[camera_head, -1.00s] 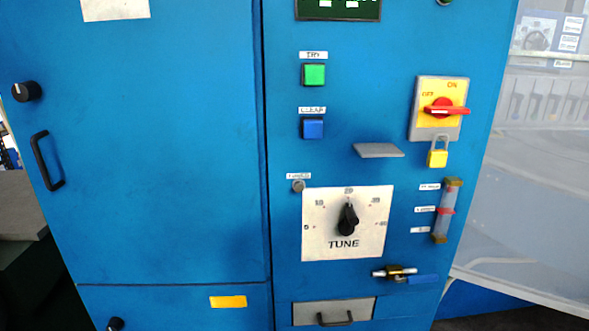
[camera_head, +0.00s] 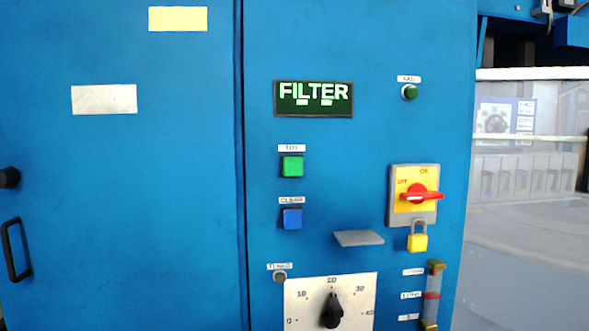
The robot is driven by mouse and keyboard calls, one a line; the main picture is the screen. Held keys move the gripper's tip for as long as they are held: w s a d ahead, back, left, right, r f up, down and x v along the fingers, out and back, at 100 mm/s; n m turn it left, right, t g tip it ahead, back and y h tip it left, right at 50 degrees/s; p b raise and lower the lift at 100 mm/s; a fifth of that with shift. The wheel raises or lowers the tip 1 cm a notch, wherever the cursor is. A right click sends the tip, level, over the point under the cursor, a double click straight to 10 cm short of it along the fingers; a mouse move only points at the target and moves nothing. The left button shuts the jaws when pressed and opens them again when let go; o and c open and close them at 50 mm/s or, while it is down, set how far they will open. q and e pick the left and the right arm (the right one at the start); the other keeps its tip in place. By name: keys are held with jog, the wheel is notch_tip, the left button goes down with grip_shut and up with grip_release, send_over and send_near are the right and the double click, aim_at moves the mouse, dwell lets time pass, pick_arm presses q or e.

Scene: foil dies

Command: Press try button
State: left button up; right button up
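The try button is a green square button (camera_head: 292,167) on the blue cabinet's right panel, under a small white label that seems to read TRY. A blue square button (camera_head: 291,219) labelled CLEAR sits just below it. Above them a dark display (camera_head: 313,98) shows FILTER in pale letters, with two small light blocks under the word. Neither of my grippers is in view.
A grey shelf (camera_head: 358,238) juts out right of the buttons. Further right are a red-handled yellow switch (camera_head: 415,196) with a padlock (camera_head: 417,242). A TUNE dial (camera_head: 332,311) lies below. A black door handle (camera_head: 16,250) is at left.

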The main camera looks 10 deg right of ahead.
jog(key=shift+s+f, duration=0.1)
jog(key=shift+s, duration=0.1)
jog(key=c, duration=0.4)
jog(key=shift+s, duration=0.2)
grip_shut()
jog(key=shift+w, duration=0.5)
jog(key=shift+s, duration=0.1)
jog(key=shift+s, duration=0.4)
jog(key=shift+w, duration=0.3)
